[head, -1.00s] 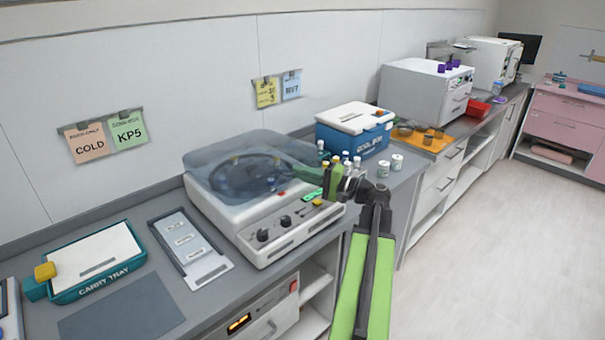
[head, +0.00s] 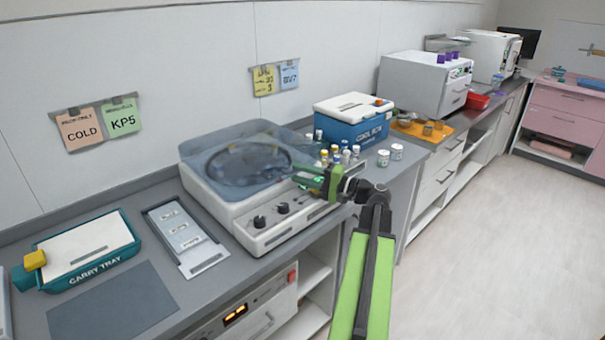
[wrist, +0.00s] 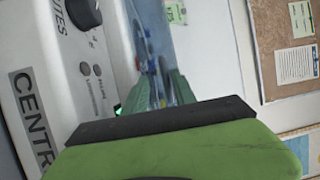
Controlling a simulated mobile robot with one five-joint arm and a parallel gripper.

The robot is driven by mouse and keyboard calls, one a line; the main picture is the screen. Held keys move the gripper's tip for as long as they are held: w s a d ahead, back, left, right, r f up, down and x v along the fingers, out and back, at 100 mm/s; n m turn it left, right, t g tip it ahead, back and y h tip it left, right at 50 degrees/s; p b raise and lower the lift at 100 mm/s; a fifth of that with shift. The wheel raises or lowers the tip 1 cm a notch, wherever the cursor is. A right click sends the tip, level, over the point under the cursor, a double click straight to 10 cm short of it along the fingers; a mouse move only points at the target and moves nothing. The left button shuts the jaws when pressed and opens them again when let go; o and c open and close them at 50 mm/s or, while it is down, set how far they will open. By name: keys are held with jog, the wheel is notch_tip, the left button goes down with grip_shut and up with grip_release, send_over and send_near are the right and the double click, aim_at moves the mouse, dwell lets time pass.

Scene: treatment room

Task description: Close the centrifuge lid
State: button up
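The centrifuge (head: 270,234) is a white box on the grey counter with dark knobs on its front. Its see-through blue lid (head: 215,143) lies over the dark round bowl; I cannot tell whether a gap remains beneath its front edge. My gripper (head: 303,180) is by the machine's right front corner, near the lid's right side, with nothing held. In the wrist view, its two green fingers (wrist: 160,88) stand apart, with the bluish lid (wrist: 154,30) beyond them and the panel (wrist: 45,80) at left. I cannot tell whether they touch the lid.
Several capped vials (head: 345,155) and two white jars (head: 390,154) stand right of the centrifuge, before a blue cool box (head: 362,131). A carry tray (head: 92,270) and a grey rack (head: 185,235) lie to the left. The floor at right is clear.

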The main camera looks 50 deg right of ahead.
jog(key=b+v, duration=0.1)
jog(key=v, duration=1.6)
jog(key=shift+s, duration=0.3)
jog(key=shift+r, duration=0.1)
